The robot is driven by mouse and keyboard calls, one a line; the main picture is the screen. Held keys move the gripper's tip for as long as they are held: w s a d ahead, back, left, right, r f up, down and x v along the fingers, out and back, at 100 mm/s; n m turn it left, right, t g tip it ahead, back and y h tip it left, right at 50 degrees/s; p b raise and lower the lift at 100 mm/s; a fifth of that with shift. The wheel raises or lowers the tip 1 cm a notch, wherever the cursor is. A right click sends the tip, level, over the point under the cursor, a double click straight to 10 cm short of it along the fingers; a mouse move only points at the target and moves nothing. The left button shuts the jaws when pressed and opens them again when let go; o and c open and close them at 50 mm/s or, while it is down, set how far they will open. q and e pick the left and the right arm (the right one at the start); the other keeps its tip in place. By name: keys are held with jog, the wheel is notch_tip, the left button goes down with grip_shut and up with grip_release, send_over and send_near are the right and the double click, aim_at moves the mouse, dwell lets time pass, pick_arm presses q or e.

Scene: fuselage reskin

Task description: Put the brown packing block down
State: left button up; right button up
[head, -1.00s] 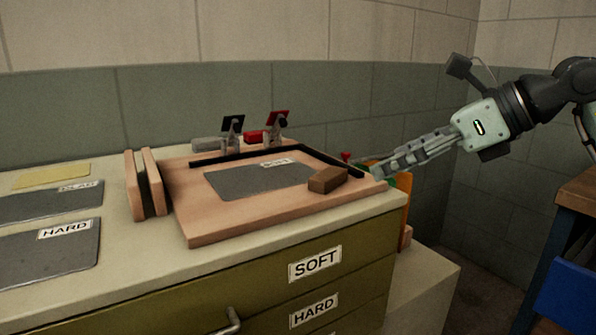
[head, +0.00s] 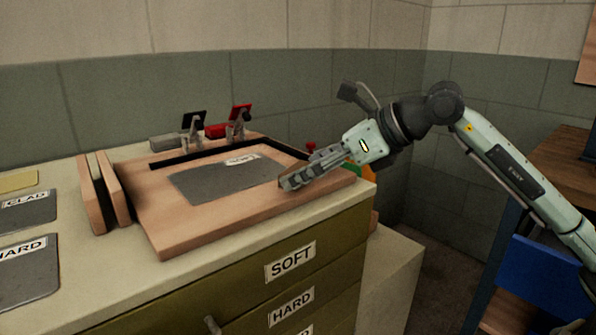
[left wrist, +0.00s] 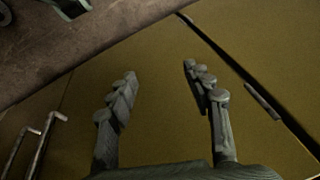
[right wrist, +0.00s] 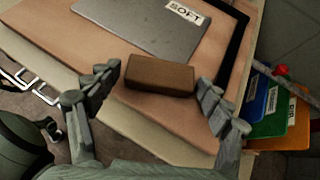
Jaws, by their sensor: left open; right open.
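The brown packing block (right wrist: 160,75) lies on the wooden board near its right front edge, in the right wrist view. My right gripper (right wrist: 158,80) is open, with one finger on either side of the block and gaps visible at its ends.
The wooden board (head: 170,235) carries a grey SOFT sheet (head: 215,182) and a black edge strip. Red and black clamps stand at its back. Two upright wooden blocks (head: 103,195) are to its left. Colored folders (right wrist: 275,115) hang beside the cabinet's right side.

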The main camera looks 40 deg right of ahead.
jog(key=shift+c, duration=0.2)
jog(key=c, duration=0.9)
jog(key=shift+r, duration=0.1)
